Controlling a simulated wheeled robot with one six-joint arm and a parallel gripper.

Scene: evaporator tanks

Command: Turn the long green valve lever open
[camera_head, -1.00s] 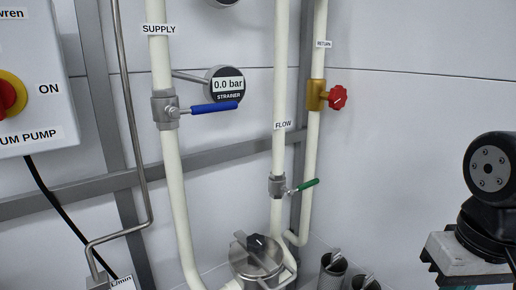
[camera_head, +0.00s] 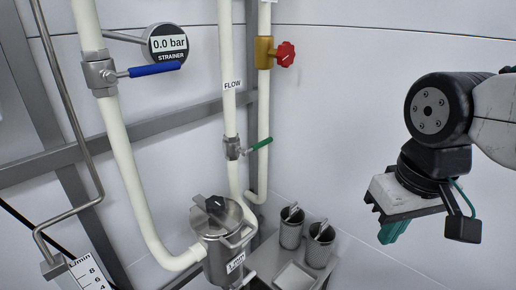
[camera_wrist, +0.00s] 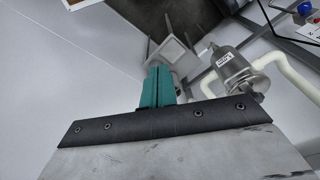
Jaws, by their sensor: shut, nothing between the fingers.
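The green valve lever (camera_head: 258,145) sticks out to the right and slightly up from its metal valve body (camera_head: 232,148) on the white pipe labelled FLOW. The lever lies across the pipe rather than along it. My gripper (camera_head: 392,232) is at the right, apart from the lever and lower than it, with its teal fingers pointing down. In the wrist view the teal fingers (camera_wrist: 158,88) are together with nothing between them. I cannot make out the green lever in the wrist view.
A red knob (camera_head: 285,54) sits on the right pipe. A metal strainer pot (camera_head: 222,235) and two metal cups (camera_head: 292,230) stand below. The wall between lever and gripper is clear.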

